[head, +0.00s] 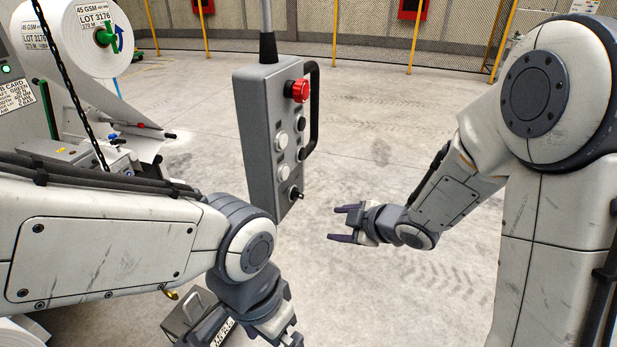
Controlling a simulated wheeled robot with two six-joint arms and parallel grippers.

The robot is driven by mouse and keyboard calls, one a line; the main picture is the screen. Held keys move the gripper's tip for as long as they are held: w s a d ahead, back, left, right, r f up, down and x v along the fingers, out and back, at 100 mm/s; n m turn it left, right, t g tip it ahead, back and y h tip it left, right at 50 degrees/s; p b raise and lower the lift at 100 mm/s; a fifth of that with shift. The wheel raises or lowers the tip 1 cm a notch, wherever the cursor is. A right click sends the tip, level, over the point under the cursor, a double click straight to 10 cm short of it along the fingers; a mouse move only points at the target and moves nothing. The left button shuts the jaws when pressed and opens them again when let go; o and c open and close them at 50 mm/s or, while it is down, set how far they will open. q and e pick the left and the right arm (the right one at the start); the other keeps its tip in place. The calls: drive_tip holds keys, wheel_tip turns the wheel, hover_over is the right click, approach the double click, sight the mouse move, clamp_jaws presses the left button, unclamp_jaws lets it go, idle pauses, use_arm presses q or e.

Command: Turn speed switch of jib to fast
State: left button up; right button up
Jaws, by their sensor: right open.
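A grey control pendant (268,130) hangs upright near the middle of the head view. Its right-facing side carries a red mushroom button (299,90), several white and black round buttons, and a black switch with a small lever (295,193) at the bottom. The switch's marks are too small to read, so its setting cannot be told. My right gripper (337,224) is open and empty, right of and slightly below the switch, apart from the pendant, with its dark fingertips pointing left. My left arm reaches in below the pendant; its gripper is cut off by the bottom edge.
A black handle (313,108) runs along the pendant's right edge. A machine with a white roll (85,38) stands at the left, with a dark chain (70,85) before it. A dark boxy item (187,313) lies low beside my left wrist.

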wheel_tip(320, 180, up, 3)
drive_tip(key=n+y+p, duration=0.2)
drive_tip(key=n+y, duration=0.1)
drive_tip(key=y, duration=0.1)
drive_tip(key=n+y+p, duration=0.2)
drive_tip(key=y, duration=0.4)
approach(301, 196)
drive_tip(key=shift+g, duration=0.3)
drive_tip(key=p+x, duration=0.3)
drive_tip(key=x, duration=0.5)
drive_tip(key=shift+w+d+r+p, duration=0.1)
drive_tip(key=shift+w+p, duration=0.05)
drive_tip(key=shift+p, duration=0.15)
drive_tip(key=shift+w+a, duration=0.25)
drive_tip(key=shift+a, duration=0.15)
use_arm(q)
wheel_tip(301, 196, up, 9)
use_arm(e)
clamp_jaws()
